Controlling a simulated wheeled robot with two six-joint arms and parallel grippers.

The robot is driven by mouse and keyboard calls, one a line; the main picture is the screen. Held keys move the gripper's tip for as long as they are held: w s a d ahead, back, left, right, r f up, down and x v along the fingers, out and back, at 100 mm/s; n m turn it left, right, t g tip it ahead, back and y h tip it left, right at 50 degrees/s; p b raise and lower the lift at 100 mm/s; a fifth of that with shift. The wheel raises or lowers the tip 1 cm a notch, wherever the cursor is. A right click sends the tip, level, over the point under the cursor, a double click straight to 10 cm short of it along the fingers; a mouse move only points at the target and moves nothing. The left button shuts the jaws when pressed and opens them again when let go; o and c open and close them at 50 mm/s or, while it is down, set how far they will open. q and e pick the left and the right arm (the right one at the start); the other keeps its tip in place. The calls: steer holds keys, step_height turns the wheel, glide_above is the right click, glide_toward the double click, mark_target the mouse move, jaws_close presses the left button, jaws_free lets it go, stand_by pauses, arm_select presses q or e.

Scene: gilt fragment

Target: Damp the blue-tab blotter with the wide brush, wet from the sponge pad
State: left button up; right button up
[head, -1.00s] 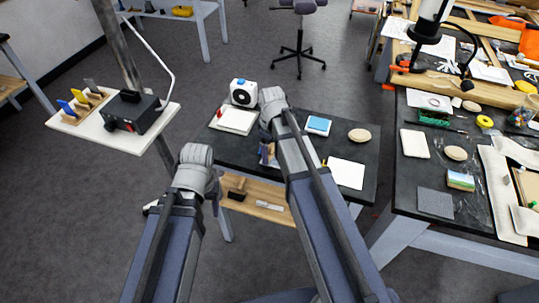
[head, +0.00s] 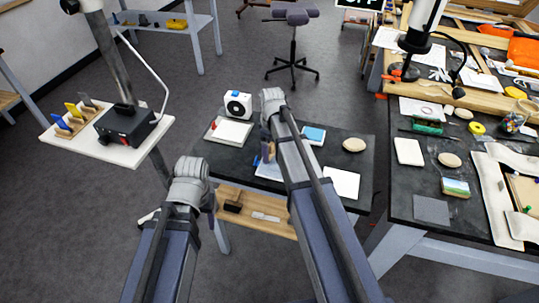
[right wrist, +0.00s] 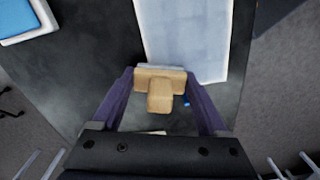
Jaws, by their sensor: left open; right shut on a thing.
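My right gripper (right wrist: 160,88) is shut on the wide brush (right wrist: 160,92), a pale wooden block with a light lower edge. The brush (head: 268,150) also shows in the head view. It is over the near-left edge of a pale bluish-white sheet (right wrist: 187,40) with a blue tab (right wrist: 186,101), the blotter; I cannot tell whether it touches. The blotter (head: 268,171) is partly hidden by my right arm. The blue sponge pad (head: 314,134) lies on a white tray behind my right arm. My left gripper (head: 211,203) is mostly hidden behind its wrist, left of the table.
A plain white sheet (head: 342,183) and an oval beige stone (head: 354,145) lie on the table's right side. A white box with a dark dial (head: 238,104) and a white tray (head: 230,132) stand at the left. A wooden shelf (head: 255,216) is below. A cluttered bench (head: 430,209) stands at the right.

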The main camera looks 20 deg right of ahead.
mark_target(268, 165)
steer(key=shift+s+a, duration=0.55)
steer(key=shift+s, duration=0.3)
steer(key=shift+s+a, duration=0.55)
steer(key=shift+s, duration=0.25)
steer(key=shift+s, duration=0.1)
steer(key=shift+s+a+f, duration=0.1)
steer(key=shift+s+a, duration=0.5)
steer(key=shift+s, duration=0.2)
steer(key=shift+s+a, duration=0.55)
steer(key=shift+s, duration=0.25)
steer(key=shift+w, duration=0.1)
steer(key=shift+w+d, duration=0.55)
steer(key=shift+w, duration=0.25)
steer(key=shift+w+d, duration=0.55)
steer(key=shift+w, duration=0.25)
steer(key=shift+w+d, duration=0.1)
